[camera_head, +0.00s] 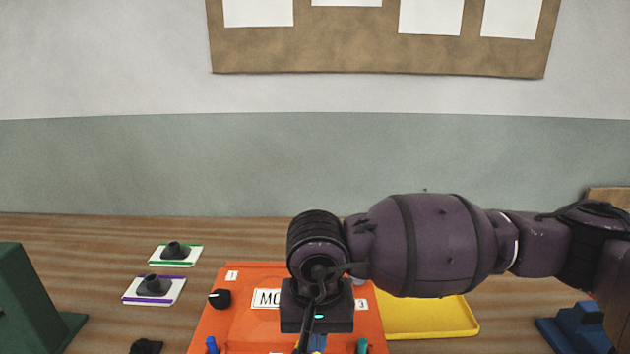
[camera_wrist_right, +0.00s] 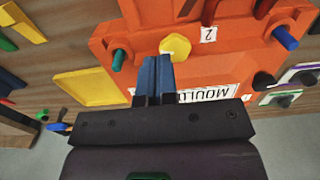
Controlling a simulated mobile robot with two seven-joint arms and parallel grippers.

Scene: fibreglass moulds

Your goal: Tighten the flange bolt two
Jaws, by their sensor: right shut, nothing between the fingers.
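The orange mould (camera_head: 240,323) lies on the bench below my right arm, with labels 1 and 3 and a partly covered name plate. In the right wrist view, the mould (camera_wrist_right: 135,40) shows label 2 (camera_wrist_right: 208,34) beside a yellow bolt head (camera_wrist_right: 175,46). My right gripper (camera_wrist_right: 154,62) has its blue fingers shut and empty, with the tips just short of the yellow bolt head in the picture. Whether they touch it I cannot tell. In the head view, my right gripper (camera_head: 318,343) points down over the mould and hides its middle. My left gripper is not in view.
A blue peg (camera_head: 211,345) and a green peg (camera_head: 362,346) rise from the mould. A black knob (camera_head: 220,298) stands by label 1. A yellow tray (camera_head: 440,318) lies right of it. Two small pads (camera_head: 130,297) (camera_head: 195,260) and a dark green block (camera_head: 30,300) stand left.

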